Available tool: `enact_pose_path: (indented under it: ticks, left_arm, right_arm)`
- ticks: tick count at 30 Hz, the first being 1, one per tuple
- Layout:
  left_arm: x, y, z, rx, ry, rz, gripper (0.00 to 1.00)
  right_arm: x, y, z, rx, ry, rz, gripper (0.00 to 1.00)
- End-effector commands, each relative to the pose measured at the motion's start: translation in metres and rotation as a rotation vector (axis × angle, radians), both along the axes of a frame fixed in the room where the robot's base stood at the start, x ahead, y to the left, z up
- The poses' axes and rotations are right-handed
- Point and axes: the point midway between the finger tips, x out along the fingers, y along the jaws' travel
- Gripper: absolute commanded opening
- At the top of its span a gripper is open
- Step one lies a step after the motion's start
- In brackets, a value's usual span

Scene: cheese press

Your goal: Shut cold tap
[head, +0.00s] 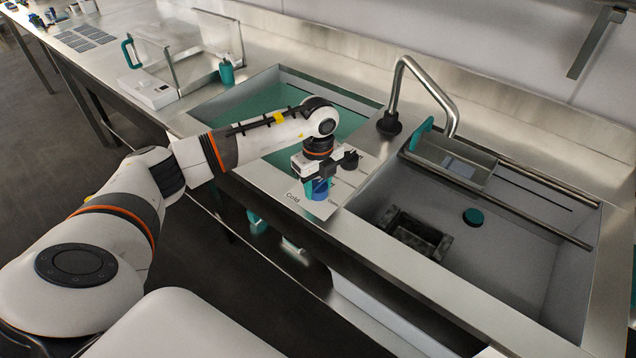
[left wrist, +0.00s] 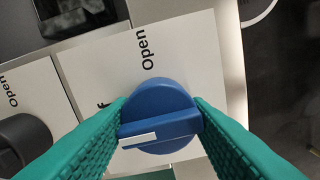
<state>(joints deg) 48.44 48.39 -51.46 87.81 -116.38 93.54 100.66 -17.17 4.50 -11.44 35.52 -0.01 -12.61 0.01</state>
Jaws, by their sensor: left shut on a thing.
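The cold tap is a round blue knob with a raised bar and a white mark, seen in the left wrist view (left wrist: 158,100) and partly in the head view (head: 320,190). It sits on a white plate (left wrist: 195,60) printed "Cold" and "Open". In the wrist view the bar lies nearly across the picture, its white mark at the left end; "Open" is above the knob, and a partly hidden label ending in "f" is at its upper left. My left gripper (head: 319,180) is shut on the blue knob, its teal fingers on both sides. My right gripper is not in view.
A dark knob (left wrist: 22,145) stands beside the blue one. The curved metal faucet (head: 436,88) rises behind. The right basin (head: 500,250) has rails, a hanging tray (head: 448,160) and a teal disc (head: 473,216). A left basin (head: 350,110) looks green inside.

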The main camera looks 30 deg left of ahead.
Motion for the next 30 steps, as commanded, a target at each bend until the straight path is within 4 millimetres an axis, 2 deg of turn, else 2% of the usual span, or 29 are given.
enact_pose_path:
  ticks: [10, 11, 14, 23, 26, 30]
  left_arm:
    - [0.002, 0.001, 0.002, 0.0, -0.005, 0.006, 0.2]
    - [0.002, 0.001, 0.002, 0.0, -0.005, 0.006, 0.48]
    - [0.001, 0.001, 0.002, 0.001, -0.004, 0.005, 0.64]
    - [0.001, 0.0, 0.002, -0.001, -0.002, 0.003, 0.64]
    - [0.001, 0.0, 0.01, 0.0, -0.003, 0.003, 0.64]
    - [0.002, 0.0, 0.034, -0.001, -0.008, 0.003, 0.64]
  right_arm:
    - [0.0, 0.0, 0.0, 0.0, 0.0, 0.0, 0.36]
    - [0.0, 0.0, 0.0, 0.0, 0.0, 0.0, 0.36]
    - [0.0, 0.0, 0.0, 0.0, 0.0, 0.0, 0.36]
    - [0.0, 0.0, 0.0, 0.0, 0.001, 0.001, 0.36]
    - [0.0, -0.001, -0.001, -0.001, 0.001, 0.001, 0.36]
    - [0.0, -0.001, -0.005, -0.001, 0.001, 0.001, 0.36]
